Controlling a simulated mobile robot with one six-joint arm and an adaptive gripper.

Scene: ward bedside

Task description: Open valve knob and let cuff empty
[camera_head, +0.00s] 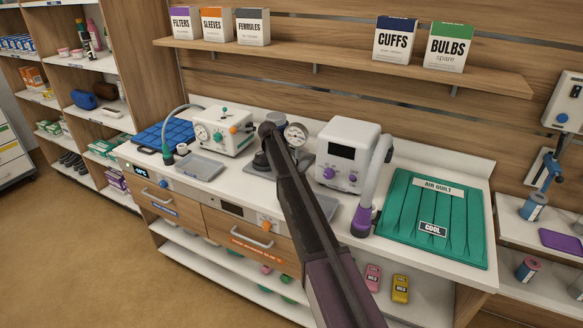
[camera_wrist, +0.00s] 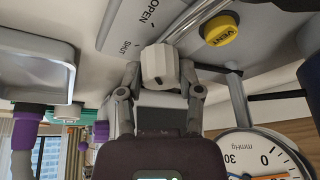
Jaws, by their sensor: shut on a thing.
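In the wrist view, a pale faceted valve knob (camera_wrist: 158,66) sits on a grey panel (camera_wrist: 120,25) between the two fingers of my gripper (camera_wrist: 160,78). The fingers are shut on the knob's sides. The words OPEN and SHUT are printed on the panel beside it. A light bar runs from near the knob toward the upper right; I cannot tell whether it belongs to the knob. A dial gauge in mmHg (camera_wrist: 258,155) is at lower right, its needle not clearly seen; the gauge also shows in the head view (camera_head: 297,133). My arm hides the knob and gripper there. I cannot make out the cuff for certain.
A yellow VENT button (camera_wrist: 221,30) is close to the knob. In the head view, a white unit with dials (camera_head: 222,131) stands left, a white hose unit (camera_head: 347,153) right, and a green air quilt (camera_head: 436,218) at far right. A shelf with boxes (camera_head: 330,58) hangs above.

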